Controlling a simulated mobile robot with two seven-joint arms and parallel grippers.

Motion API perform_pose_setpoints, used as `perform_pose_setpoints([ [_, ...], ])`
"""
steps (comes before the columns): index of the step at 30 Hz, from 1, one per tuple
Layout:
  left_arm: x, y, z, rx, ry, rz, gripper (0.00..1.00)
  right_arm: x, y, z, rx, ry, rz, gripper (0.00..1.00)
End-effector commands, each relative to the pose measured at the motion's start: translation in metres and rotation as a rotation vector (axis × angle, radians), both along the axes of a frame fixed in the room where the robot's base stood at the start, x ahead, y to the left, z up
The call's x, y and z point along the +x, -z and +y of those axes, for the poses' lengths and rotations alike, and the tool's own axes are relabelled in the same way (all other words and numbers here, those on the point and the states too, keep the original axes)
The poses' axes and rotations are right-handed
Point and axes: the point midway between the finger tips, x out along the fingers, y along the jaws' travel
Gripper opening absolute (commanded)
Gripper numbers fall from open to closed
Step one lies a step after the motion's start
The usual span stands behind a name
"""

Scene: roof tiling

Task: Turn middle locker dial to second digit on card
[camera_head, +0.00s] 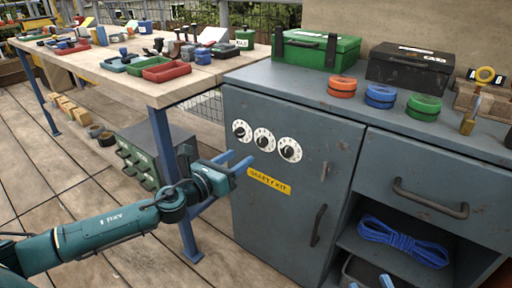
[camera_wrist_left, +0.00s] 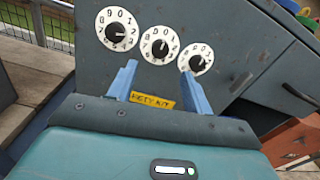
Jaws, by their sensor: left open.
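The grey locker (camera_head: 270,215) has three white dials with black knobs in a row on its door. The middle dial (camera_head: 264,140) sits between the left dial (camera_head: 242,130) and the right dial (camera_head: 290,150). In the left wrist view the middle dial (camera_wrist_left: 160,46) is just beyond my fingertips. My left gripper (camera_head: 240,163) is open and empty in front of the door, below the dials, its fingers (camera_wrist_left: 158,88) pointing at them and apart from them. Only the blue fingertips of my right gripper (camera_head: 371,283) show, spread apart at the bottom edge. I cannot identify the card with digits.
A yellow sign (camera_head: 269,181) is below the dials, and a door handle (camera_head: 318,225) is lower right. Orange, blue and green round containers, a green case (camera_head: 318,50) and a black box (camera_head: 410,67) stand on top. A workbench (camera_head: 150,85) with trays is at left.

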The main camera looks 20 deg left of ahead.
Motion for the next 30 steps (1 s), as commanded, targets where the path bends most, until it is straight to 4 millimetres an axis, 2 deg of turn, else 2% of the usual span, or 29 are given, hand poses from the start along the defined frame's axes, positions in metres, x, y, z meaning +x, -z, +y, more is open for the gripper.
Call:
perform_pose_setpoints([
  [1,0.011,-0.001,-0.005,-0.004,-0.001,-0.004,0.5,0.0,0.001,0.0,0.001,0.0,0.0,0.36],
  [6,0.042,0.0,-0.017,-0.003,0.0,-0.002,0.5,0.001,0.002,0.0,0.011,-0.002,0.0,0.36],
  [12,0.066,0.001,-0.027,-0.003,-0.001,-0.001,0.5,0.001,0.002,0.001,0.023,-0.005,0.002,0.36],
  [24,0.074,0.0,-0.03,-0.003,0.0,0.001,0.5,0.001,0.001,0.002,0.029,-0.008,0.003,0.36],
  [30,0.074,0.0,-0.03,-0.003,0.0,0.001,0.35,0.001,0.001,0.002,0.029,-0.01,0.002,0.36],
])
